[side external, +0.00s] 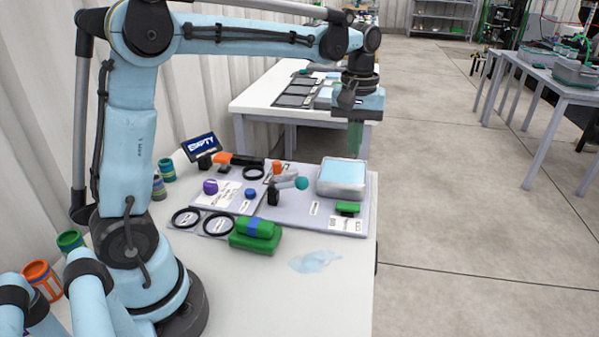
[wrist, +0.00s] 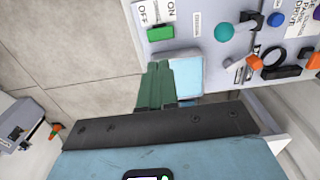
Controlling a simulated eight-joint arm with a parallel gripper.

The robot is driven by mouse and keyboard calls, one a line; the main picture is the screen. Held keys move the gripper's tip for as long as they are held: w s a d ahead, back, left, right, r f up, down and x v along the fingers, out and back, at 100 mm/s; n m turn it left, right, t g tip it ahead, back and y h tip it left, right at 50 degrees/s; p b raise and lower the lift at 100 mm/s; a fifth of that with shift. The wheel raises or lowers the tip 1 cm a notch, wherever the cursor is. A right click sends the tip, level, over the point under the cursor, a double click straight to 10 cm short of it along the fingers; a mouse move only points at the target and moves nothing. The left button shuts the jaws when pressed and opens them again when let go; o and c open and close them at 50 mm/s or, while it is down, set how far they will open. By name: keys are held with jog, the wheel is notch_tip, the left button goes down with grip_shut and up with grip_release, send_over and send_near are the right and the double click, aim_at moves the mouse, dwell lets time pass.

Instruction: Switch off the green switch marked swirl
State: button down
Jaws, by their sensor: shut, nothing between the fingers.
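The green switch (side external: 348,208) sits at the front right corner of the grey panel (side external: 300,216), beside a small white label. In the wrist view the green switch (wrist: 160,33) is next to a card reading ON and OFF (wrist: 152,10); I cannot tell which way it is set, and no swirl marking is legible. My gripper (side external: 355,151) points down with its green fingers shut and empty. It hangs above and behind the tub, apart from the switch. In the wrist view my gripper (wrist: 159,66) shows its fingertips just off the panel's edge, near the switch.
A grey tub (side external: 342,193) with a pale blue surface stands on the panel behind the switch. A teal ball knob (side external: 301,183) on a lever is to its left. A green block (side external: 255,236) and a pale puddle (side external: 316,261) lie in front. The table's right edge is close.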

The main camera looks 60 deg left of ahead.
aim_at(355, 205)
jog(key=shift+r, duration=0.15)
jog(key=shift+w+d, duration=0.3)
jog(key=shift+w, duration=0.45)
notch_tip(355, 205, down, 14)
jog(key=shift+w+f, duration=0.1)
jog(key=shift+f, duration=0.05)
dwell(0.5)
